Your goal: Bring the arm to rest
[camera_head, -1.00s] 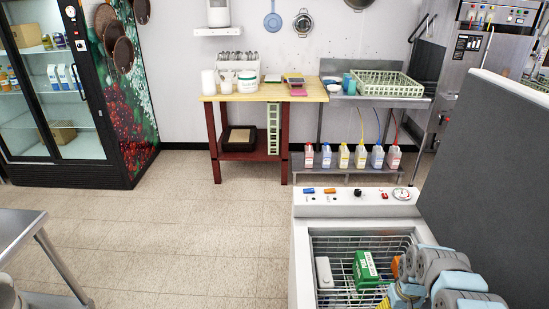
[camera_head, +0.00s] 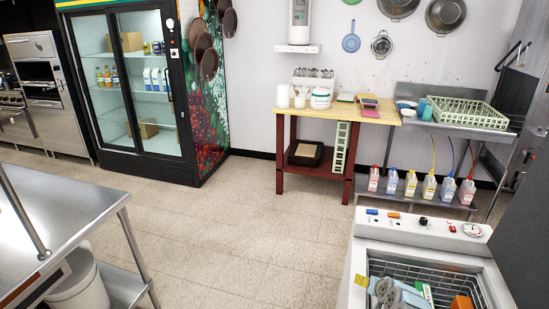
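A steel table (camera_head: 60,215) stands at the left, with a white bucket (camera_head: 80,285) beneath. A wooden table (camera_head: 335,112) and a steel stand (camera_head: 455,125) with a green rack (camera_head: 455,108) stand at the back wall. A glass-door fridge (camera_head: 150,90) is back left. The floor between is clear.

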